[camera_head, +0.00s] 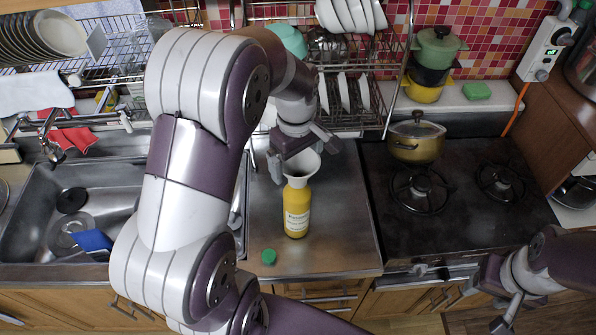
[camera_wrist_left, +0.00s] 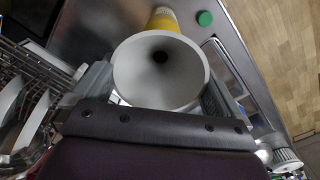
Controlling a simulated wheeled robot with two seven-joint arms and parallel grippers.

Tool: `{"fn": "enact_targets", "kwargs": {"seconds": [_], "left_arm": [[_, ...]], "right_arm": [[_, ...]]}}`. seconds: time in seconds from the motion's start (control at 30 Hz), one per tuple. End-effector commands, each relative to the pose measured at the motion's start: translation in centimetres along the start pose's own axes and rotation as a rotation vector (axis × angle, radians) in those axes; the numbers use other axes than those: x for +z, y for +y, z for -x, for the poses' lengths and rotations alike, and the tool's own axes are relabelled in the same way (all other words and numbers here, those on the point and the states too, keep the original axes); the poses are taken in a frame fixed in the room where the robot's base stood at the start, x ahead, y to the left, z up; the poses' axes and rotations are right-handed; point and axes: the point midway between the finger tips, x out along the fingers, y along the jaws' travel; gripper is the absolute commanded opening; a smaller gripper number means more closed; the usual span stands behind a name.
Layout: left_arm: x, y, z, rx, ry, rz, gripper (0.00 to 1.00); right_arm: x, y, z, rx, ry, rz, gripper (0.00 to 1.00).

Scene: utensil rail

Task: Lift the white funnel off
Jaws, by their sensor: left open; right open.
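The white funnel (camera_head: 302,166) stands upright in the mouth of a yellow bottle (camera_head: 297,212) on the steel counter. In the left wrist view the funnel (camera_wrist_left: 185,88) shows its wide mouth and dark hole, with the yellow bottle (camera_wrist_left: 162,20) partly hidden beyond it. My left gripper (camera_head: 300,157) is open, with one finger on each side of the funnel's cone. Whether the fingers touch it I cannot tell. My right gripper (camera_head: 484,303) is open and empty at the lower right, in front of the stove.
A green cap (camera_head: 269,256) lies on the counter in front of the bottle. A dish rack (camera_head: 352,118) stands close behind. The sink (camera_head: 40,215) is at left; the stove (camera_head: 460,215) with a lidded pot (camera_head: 416,140) is at right.

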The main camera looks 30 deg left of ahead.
Motion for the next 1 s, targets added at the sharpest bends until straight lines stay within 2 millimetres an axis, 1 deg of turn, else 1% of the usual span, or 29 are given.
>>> {"fn": "enact_targets", "kwargs": {"seconds": [0.03, 0.07, 0.1, 0.2, 0.3, 0.43, 0.47, 0.5, 0.53, 0.57, 0.63, 0.67, 0.87, 1.0], "left_arm": [[0.2, -0.3, -0.6, -0.012, -0.008, 0.000, 1.00], [0.2, -0.4, -1.1, -0.011, -0.007, 0.000, 1.00], [0.2, -0.4, -2.1, -0.010, -0.007, 0.000, 1.00], [0.2, -0.3, -3.4, -0.007, -0.004, -0.001, 1.00], [0.2, -0.3, -3.9, -0.005, -0.003, -0.001, 1.00], [0.2, -0.3, -3.9, -0.005, -0.003, -0.001, 1.00], [0.2, -0.3, -3.9, -0.005, -0.003, -0.001, 0.93], [0.2, -0.3, -3.9, -0.005, -0.003, -0.001, 0.80], [0.2, -0.3, -3.9, -0.005, -0.003, -0.001, 0.70], [0.2, -0.3, -3.9, -0.005, -0.003, -0.001, 0.63], [0.2, -0.3, -3.9, -0.005, -0.003, -0.001, 0.63], [0.2, -0.3, -3.9, -0.005, -0.003, -0.001, 0.58], [0.1, -0.3, -3.8, -0.004, -0.003, -0.001, 0.58], [0.1, -0.2, -2.9, -0.003, -0.002, -0.001, 0.58]], "right_arm": [[-0.1, 0.0, 1.1, 0.000, 0.001, 0.000, 0.49], [-0.2, 0.0, 1.4, 0.000, 0.001, 0.000, 0.49], [-0.2, 0.0, 1.4, 0.000, 0.001, 0.000, 0.49], [-0.2, 0.0, 1.6, 0.000, 0.001, 0.000, 0.49], [-0.2, 0.0, 1.5, 0.000, 0.000, 0.000, 0.49], [-0.2, 0.0, 1.4, 0.000, 0.000, 0.000, 0.49], [-0.2, 0.0, 1.4, 0.000, 0.000, 0.000, 0.49], [-0.2, 0.0, 1.4, 0.000, 0.000, 0.000, 0.49], [-0.2, 0.0, 1.4, 0.000, 0.000, 0.000, 0.49], [-0.2, 0.0, 1.4, 0.000, 0.000, 0.000, 0.49], [-0.2, 0.0, 1.4, 0.000, 0.000, 0.000, 0.49], [-0.2, 0.0, 1.4, 0.000, 0.000, 0.000, 0.49], [-0.2, 0.0, 1.4, 0.000, 0.000, 0.000, 0.49], [-0.1, 0.0, 0.9, 0.000, 0.000, 0.000, 0.49]]}}
